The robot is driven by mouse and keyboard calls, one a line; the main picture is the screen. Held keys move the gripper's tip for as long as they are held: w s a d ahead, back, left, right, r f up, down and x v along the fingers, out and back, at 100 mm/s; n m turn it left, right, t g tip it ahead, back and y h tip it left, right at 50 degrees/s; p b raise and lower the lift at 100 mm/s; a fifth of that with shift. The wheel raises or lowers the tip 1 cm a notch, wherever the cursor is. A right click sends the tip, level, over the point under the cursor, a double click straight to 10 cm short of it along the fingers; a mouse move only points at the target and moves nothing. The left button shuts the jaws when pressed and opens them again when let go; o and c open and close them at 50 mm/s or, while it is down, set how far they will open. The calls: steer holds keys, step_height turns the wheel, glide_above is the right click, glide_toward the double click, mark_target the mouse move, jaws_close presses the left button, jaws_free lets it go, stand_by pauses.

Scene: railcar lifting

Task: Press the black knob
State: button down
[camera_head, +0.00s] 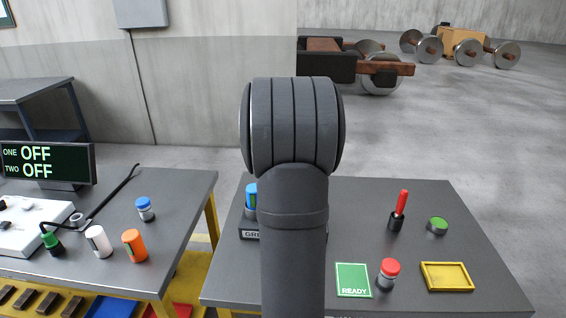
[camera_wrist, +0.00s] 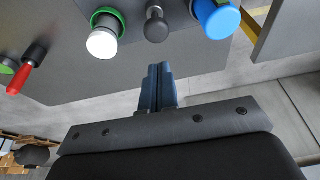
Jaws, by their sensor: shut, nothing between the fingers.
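In the wrist view, a dark, near-black round knob (camera_wrist: 156,28) with a narrower stem shows at the top middle. It lies between a white-ended piece with a green collar (camera_wrist: 103,40) and a blue cylinder (camera_wrist: 215,17). My gripper (camera_wrist: 160,70) is shut and empty, its blue-grey fingertips just below the knob in the picture, with a visible gap. In the head view my arm covers the middle of the right bench, and neither the knob nor my fingertips can be seen there.
The right bench (camera_head: 345,210) also holds a red-handled tool (camera_head: 399,208), a green button (camera_head: 437,226), a red-topped piece (camera_head: 388,272), a READY card (camera_head: 353,280) and a yellow tray (camera_head: 447,277). The left bench (camera_head: 180,190) holds several bottles. A gap separates the benches.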

steer(key=x, duration=0.7)
steer(key=shift+s+f, duration=0.3)
steer(key=shift+s, duration=0.05)
steer(key=shift+f, duration=0.4)
steer(key=shift+f, duration=1.9)
steer(key=shift+s, duration=0.1)
steer(key=shift+r, duration=0.3)
steer(key=w+v, duration=0.1)
steer(key=v, duration=1.2)
steer(key=shift+r, duration=0.5)
